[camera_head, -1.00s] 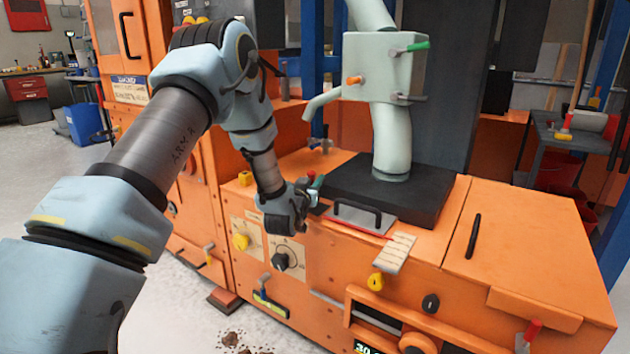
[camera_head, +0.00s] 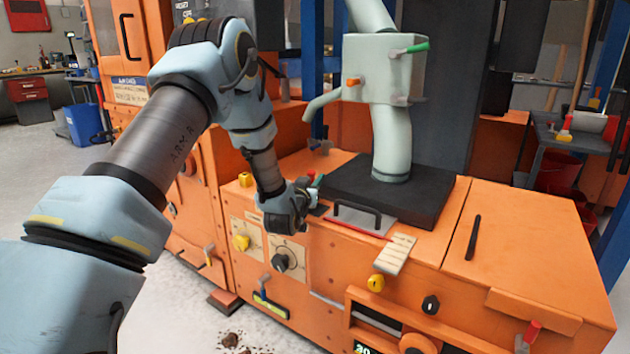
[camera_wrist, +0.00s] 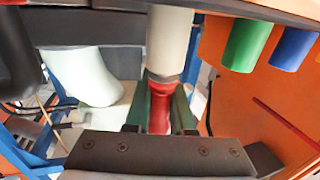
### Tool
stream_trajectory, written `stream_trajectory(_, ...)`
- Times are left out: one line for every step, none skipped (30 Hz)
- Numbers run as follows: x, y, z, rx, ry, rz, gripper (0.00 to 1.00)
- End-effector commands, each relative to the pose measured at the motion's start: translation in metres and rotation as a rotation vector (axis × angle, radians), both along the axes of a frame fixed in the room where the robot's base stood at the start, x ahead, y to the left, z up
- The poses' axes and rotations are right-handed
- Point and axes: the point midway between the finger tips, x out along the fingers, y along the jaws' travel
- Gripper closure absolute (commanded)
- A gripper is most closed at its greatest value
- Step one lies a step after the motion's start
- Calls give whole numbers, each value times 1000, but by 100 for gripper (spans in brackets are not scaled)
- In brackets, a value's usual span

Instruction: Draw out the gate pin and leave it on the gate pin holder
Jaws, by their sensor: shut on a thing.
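My gripper (camera_head: 308,190) is at the end of my arm, low over the left part of the orange machine top, beside the black plate. The wrist view shows its fingers (camera_wrist: 160,125) closed around a red handle-like piece (camera_wrist: 158,108). A grey collar and a cream cylinder (camera_wrist: 170,45) continue above the red piece. I take the red piece to be the gate pin, but its far end is hidden. Small red and green parts show beside the gripper in the head view. I cannot tell which part is the gate pin holder.
A black plate (camera_head: 425,205) carries the pale pipe (camera_head: 392,150). A handled flap (camera_head: 358,218) and a ridged beige block (camera_head: 396,256) lie at the front edge. Green (camera_wrist: 246,45) and blue (camera_wrist: 292,48) cylinders hang close by in the wrist view. The right machine top (camera_head: 520,230) is mostly clear.

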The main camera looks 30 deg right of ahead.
Motion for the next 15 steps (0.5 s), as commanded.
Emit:
stream_trajectory(0, 0, 1, 0, 0, 0, 100)
stream_trajectory(0, 0, 2, 0, 0, 0, 100)
stream_trajectory(0, 0, 2, 0, 0, 0, 100)
stream_trajectory(0, 0, 3, 0, 0, 0, 100)
stream_trajectory(0, 0, 3, 0, 0, 0, 100)
stream_trajectory(0, 0, 4, 0, 0, 0, 100)
stream_trajectory(0, 0, 4, 0, 0, 0, 100)
stream_trajectory(0, 0, 5, 0, 0, 0, 100)
stream_trajectory(0, 0, 5, 0, 0, 0, 100)
stream_trajectory(0, 0, 6, 0, 0, 0, 100)
stream_trajectory(0, 0, 6, 0, 0, 0, 100)
stream_trajectory(0, 0, 6, 0, 0, 0, 100)
stream_trajectory(0, 0, 6, 0, 0, 0, 100)
stream_trajectory(0, 0, 6, 0, 0, 0, 100)
stream_trajectory(0, 0, 7, 0, 0, 0, 100)
